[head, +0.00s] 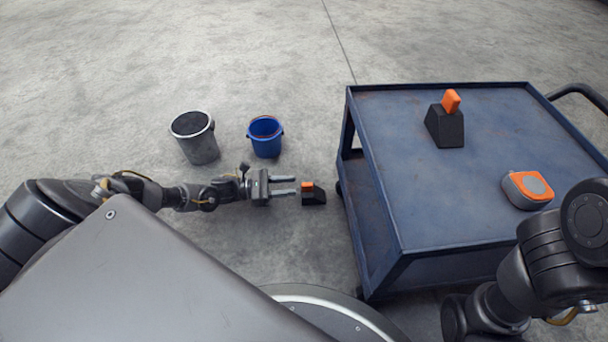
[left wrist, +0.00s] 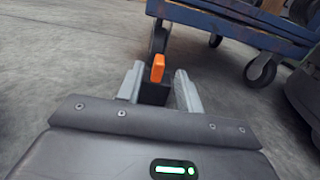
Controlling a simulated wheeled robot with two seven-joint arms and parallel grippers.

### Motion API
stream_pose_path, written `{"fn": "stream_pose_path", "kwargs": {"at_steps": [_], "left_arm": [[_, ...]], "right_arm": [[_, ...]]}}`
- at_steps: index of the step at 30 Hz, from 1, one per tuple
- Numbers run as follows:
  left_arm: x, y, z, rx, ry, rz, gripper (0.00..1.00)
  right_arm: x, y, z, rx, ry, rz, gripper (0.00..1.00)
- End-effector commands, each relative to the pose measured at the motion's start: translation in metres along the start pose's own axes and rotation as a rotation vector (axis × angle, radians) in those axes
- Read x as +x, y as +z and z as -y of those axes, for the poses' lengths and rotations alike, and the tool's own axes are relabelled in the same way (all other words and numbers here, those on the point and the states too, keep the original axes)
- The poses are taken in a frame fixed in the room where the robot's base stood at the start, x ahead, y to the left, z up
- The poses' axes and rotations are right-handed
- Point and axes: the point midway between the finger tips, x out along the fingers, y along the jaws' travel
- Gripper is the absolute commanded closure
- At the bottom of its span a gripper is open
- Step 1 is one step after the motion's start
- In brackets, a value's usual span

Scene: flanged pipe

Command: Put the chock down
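A black wedge chock with an orange grip (head: 314,197) sits on the concrete floor, just left of the blue cart. It also shows in the left wrist view (left wrist: 154,92), ahead of my fingers and in front of a cart wheel. My left gripper (head: 296,185) is open, its two fingers pointing at the chock. The chock appears just beyond the fingertips, with nothing held between them. A second black chock with an orange grip (head: 445,126) stands on the cart top. My right arm is at the lower right; its gripper is not visible.
The blue cart (head: 400,190) stands close to the right of the floor chock. An orange and grey round-faced device (head: 528,190) lies on its top. A grey bin (head: 196,140) and a blue bucket (head: 265,137) stand on the floor beyond my left arm.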

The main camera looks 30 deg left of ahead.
Motion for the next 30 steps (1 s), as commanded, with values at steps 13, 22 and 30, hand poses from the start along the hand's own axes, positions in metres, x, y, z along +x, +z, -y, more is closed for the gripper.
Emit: {"fn": "stream_pose_path", "kwargs": {"at_steps": [13, 22, 30], "left_arm": [[-0.030, 0.000, 0.000, 0.001, 0.000, 0.001, 0.64], [-0.029, 0.000, 0.000, 0.001, 0.000, 0.001, 0.64], [-0.029, 0.019, 0.000, 0.001, 0.000, 0.001, 0.64]], "right_arm": [[0.004, 0.000, 0.001, -0.011, -0.020, 0.016, 0.64], [0.003, 0.002, 0.001, -0.013, -0.017, 0.020, 0.64], [0.018, 0.009, -0.001, -0.016, -0.023, 0.026, 0.64]]}}
